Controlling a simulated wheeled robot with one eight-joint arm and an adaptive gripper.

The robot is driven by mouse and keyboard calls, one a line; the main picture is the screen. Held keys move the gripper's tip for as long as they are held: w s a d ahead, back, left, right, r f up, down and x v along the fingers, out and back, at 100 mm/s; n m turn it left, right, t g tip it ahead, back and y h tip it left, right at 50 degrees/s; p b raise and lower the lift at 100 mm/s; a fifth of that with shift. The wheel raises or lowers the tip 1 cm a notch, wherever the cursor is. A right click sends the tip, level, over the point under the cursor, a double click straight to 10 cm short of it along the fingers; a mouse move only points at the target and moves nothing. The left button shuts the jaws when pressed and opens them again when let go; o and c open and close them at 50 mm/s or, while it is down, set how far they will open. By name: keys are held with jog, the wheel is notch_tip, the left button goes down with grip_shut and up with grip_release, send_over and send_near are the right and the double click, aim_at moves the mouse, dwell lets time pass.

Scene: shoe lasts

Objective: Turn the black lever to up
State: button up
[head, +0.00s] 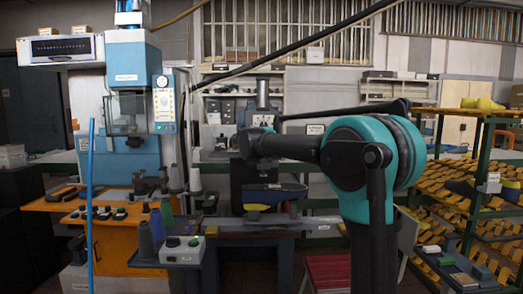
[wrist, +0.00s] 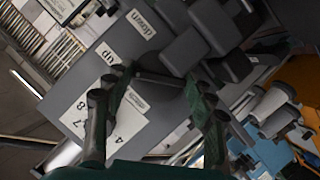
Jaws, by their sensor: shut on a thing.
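My gripper (wrist: 158,84) reaches in from the bottom of the wrist view, with its two dark green fingers apart and a dark bar, part of the black lever (wrist: 160,78), crossing between their tips. The fingers are shut on this bar. Most of the lever's length is hard to make out. A grey panel beyond the fingers carries a "down" label (wrist: 140,24) and an "up" label (wrist: 109,54). In the head view my gripper (head: 247,143) is at the grey machine in the middle, and the jaws are too small to read there.
A blue machine (head: 135,65) over an orange bench (head: 115,240) stands at the left, with a thin blue pole (head: 91,200) in front. A small table (head: 180,258) holds dark cones and a switch box (head: 182,248). A green rack (head: 475,180) with yellow shoe lasts stands at the right.

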jog(key=o, duration=1.2)
jog(key=shift+c, duration=0.2)
jog(key=v, duration=1.2)
